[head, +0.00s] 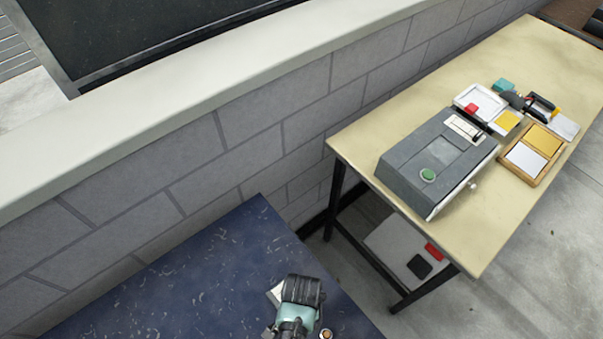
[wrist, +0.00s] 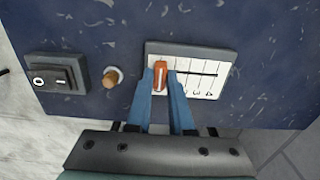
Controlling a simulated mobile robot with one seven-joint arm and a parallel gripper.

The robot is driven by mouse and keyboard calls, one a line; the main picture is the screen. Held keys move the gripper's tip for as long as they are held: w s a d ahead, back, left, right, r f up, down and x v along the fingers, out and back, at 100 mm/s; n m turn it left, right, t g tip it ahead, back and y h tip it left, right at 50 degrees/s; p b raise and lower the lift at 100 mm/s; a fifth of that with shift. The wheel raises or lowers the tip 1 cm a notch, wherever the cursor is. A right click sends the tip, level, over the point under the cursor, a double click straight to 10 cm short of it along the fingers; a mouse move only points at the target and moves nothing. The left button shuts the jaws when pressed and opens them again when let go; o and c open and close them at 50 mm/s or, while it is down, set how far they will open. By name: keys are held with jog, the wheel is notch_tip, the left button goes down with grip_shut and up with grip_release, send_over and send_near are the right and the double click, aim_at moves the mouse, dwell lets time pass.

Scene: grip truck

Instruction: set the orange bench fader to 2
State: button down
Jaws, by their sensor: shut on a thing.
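The orange bench fader (wrist: 159,78) stands near the left end of a dark slot on a white scale plate (wrist: 210,83) in a grey frame, in the wrist view. The plate has several tick lines and small numbers below them; the numbers by the fader are hidden behind my fingers. My gripper (wrist: 161,84) is shut on the fader, one blue finger on each side of it. In the head view my wrist covers most of the fader panel; only a pale corner of the plate (head: 275,292) shows.
A black rocker switch (wrist: 56,73) and an orange-brown knob (wrist: 112,77) sit left of the fader on the dark blue bench top (head: 200,270). A cream table (head: 380,165) with a grey device (head: 437,158) stands to the right. A block wall runs behind.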

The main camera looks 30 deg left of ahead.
dwell(0.3)
jog(key=a, duration=0.1)
jog(key=w+a, duration=0.1)
jog(key=a, duration=0.2)
jog(key=shift+w+b, duration=0.25)
jog(key=shift+b, duration=0.15)
jog(key=c, duration=1.2)
grip_release()
jog(key=shift+s+d, duration=0.1)
jog(key=shift+d, duration=0.05)
jog(key=o, duration=0.4)
notch_tip(320, 180, up, 13)
